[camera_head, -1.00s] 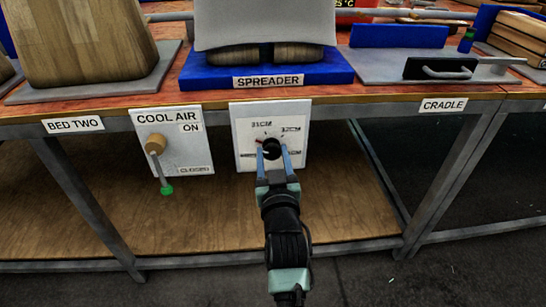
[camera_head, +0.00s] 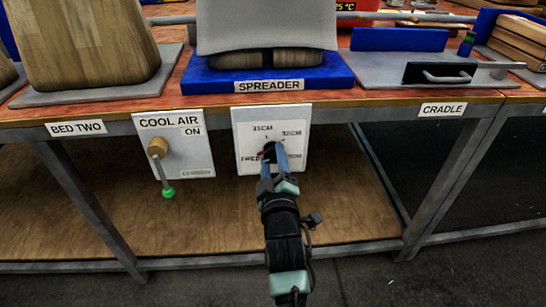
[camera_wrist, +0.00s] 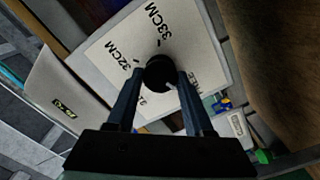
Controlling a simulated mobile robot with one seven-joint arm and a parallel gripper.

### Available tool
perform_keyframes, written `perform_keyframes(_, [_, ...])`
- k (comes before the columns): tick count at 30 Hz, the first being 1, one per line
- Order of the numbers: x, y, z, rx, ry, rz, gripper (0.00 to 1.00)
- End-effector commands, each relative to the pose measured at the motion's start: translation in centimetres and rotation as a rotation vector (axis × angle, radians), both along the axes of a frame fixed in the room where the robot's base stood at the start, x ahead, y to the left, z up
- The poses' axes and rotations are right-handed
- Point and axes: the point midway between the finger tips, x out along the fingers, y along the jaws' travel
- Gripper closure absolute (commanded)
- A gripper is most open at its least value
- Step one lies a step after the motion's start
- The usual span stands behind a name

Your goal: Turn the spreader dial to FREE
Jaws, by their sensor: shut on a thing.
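The spreader dial (camera_head: 268,150) is a round black knob on a white panel (camera_head: 243,125) below the SPREADER label. The panel reads 31CM at the top, 32CM at the upper right and FREE at the left; the lower-right label is partly covered by my finger. A small red mark shows at the knob's left, near FREE. My gripper (camera_head: 274,153) is shut on the dial, its fingers on opposite sides. In the wrist view the knob (camera_wrist: 160,72) sits between the fingertips of my gripper (camera_wrist: 160,80), and FREE is partly hidden behind a finger.
The COOL AIR panel (camera_head: 190,158) with a wooden knob and green-tipped lever (camera_head: 163,172) is left of the dial. The blue SPREADER base (camera_head: 330,76) stands on the table above. A lower wooden shelf (camera_head: 120,222) and table legs (camera_head: 445,187) lie below and right.

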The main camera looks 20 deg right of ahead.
Motion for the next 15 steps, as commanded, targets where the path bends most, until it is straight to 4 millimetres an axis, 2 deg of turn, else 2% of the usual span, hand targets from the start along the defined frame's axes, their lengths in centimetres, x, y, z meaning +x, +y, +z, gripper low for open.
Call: perform_keyframes(15, [-0.03, 0.04, -0.17, -0.109, 0.034, 0.0, 1.0])
